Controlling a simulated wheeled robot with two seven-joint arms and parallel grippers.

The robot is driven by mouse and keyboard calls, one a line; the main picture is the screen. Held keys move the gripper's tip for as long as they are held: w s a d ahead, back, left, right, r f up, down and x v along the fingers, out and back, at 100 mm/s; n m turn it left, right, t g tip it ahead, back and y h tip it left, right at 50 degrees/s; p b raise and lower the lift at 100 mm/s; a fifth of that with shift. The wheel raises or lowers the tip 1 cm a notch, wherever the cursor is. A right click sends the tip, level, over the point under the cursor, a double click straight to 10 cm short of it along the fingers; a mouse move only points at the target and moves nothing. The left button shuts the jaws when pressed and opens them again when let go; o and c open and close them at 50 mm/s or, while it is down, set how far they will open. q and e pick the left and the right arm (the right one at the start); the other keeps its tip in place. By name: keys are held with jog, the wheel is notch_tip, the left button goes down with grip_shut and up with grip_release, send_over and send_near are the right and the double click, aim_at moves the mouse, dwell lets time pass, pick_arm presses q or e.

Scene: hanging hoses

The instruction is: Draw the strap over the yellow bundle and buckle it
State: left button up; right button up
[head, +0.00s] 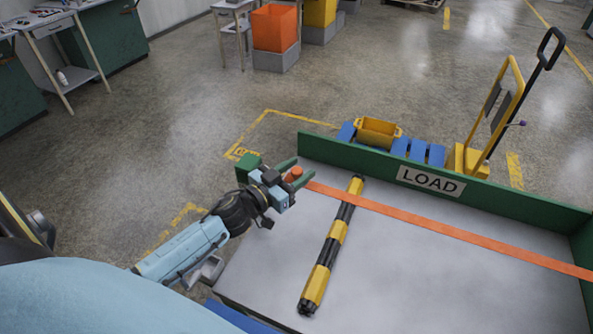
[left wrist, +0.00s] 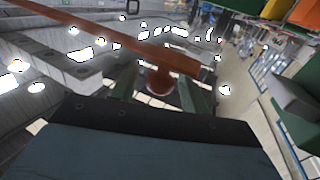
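The yellow bundle (head: 336,234), a rod banded yellow and black, lies on the grey bed in the head view. The orange strap (head: 440,229) runs from the right side across the bundle's far end to my left gripper (head: 294,172). An orange knob (head: 297,171) at the strap's left end sits between the gripper's fingers. In the left wrist view the fingers stand apart, with the knob (left wrist: 159,80) between them and gaps showing beside it. The strap (left wrist: 110,37) crosses beyond them. No buckle can be made out clearly. My right gripper is out of view.
A green wall (head: 500,200) with a LOAD sign (head: 431,180) bounds the bed's far side. A green block (head: 248,166) is close beside my left gripper. A yellow cart (head: 490,120) and a yellow bin (head: 378,131) stand beyond. The near bed is clear.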

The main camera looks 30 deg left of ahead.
pick_arm(q)
jog(key=v, duration=1.3)
jog(key=shift+s, duration=0.25)
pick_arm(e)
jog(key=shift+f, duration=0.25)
pick_arm(q)
jog(key=shift+o, duration=0.2)
jog(key=shift+d, duration=0.1)
